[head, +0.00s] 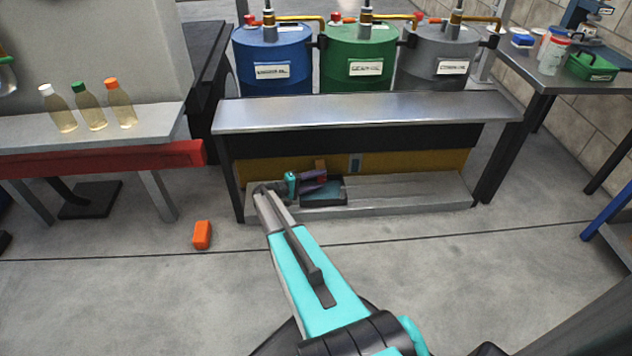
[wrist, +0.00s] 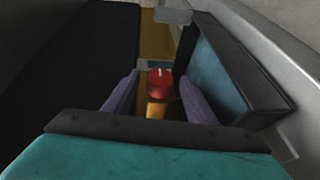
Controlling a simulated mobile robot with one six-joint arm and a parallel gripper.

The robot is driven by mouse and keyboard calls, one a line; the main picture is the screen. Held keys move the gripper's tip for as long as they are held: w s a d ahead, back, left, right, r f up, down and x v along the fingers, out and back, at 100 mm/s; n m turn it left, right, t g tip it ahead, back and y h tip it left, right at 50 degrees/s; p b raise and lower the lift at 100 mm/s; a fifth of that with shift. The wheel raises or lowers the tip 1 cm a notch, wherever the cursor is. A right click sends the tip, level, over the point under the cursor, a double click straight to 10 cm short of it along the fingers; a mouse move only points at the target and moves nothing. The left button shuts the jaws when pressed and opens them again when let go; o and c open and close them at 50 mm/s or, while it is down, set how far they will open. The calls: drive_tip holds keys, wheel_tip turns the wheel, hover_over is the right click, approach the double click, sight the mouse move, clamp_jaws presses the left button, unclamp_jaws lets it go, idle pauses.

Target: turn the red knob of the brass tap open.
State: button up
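The red knob (wrist: 159,82) shows in the middle of the wrist view, with the brass tap body (wrist: 157,110) just below it in the picture. My gripper (wrist: 160,90) is open, its two purple fingers on the left and right of the knob with a gap visible on each side. I cannot tell how deep the knob sits between the fingertips. In the head view my gripper (head: 318,182) is low under the metal bench, at the lower shelf. The tap cannot be made out clearly there.
A dark tray with a teal inside (head: 324,197) lies close to my gripper; its wall (wrist: 245,75) rises at right in the wrist view. The metal bench top (head: 360,111) is overhead. Blue (head: 272,55), green (head: 357,55) and grey (head: 437,60) drums stand behind.

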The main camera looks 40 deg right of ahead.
drive_tip(key=shift+a, duration=0.15)
drive_tip(key=shift+w+a+r+p, duration=0.15)
drive_tip(key=shift+a+p, duration=0.15)
drive_tip(key=shift+a, duration=0.15)
drive_tip(key=p+v, duration=0.3)
drive_tip(key=v, duration=0.9)
drive_tip(key=shift+a+p, duration=0.35)
drive_tip(key=shift+p, duration=0.05)
drive_tip(key=shift+w, duration=0.1)
